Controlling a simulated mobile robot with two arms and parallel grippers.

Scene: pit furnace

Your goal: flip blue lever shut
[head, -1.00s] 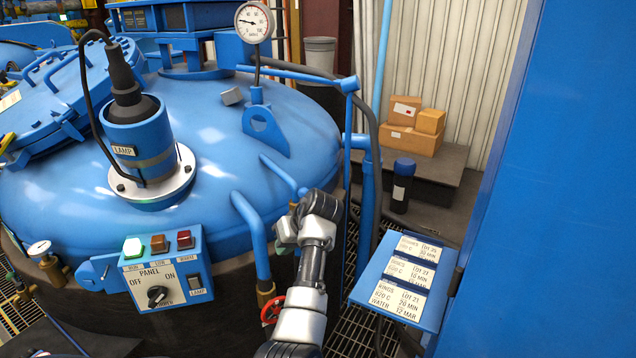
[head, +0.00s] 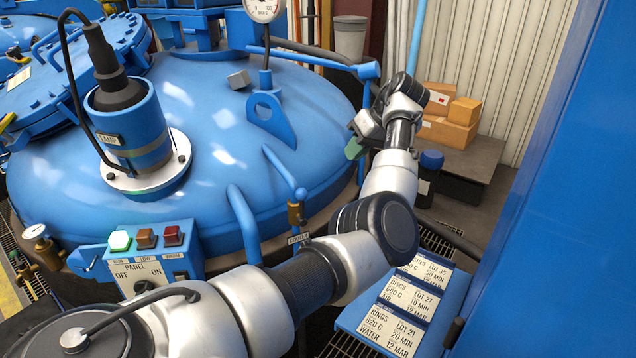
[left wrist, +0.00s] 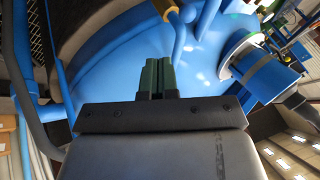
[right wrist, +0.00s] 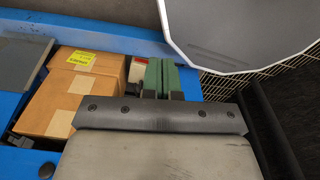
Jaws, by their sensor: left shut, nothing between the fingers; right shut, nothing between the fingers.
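A brass valve (head: 296,213) sits at the end of a thin blue pipe beside the furnace lid, above a small label partly hidden by my left arm. A small blue piece (head: 301,194) on it looks like the blue lever; its setting is hard to tell. In the left wrist view a brass fitting (left wrist: 168,9) shows beyond the fingers. My left gripper (head: 355,148) has its green fingers shut and empty, to the right of the valve and apart from it, near the lid's right edge. My right gripper (right wrist: 158,78) is shut and empty, outside the head view.
The lamp housing (head: 138,130) and control panel (head: 150,268) stand left. A gauge (head: 262,9) and upright blue pipe (head: 366,95) rise behind. A label stand (head: 352,318) and blue wall (head: 560,200) lie right. Cardboard boxes (right wrist: 75,92) are near my right gripper.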

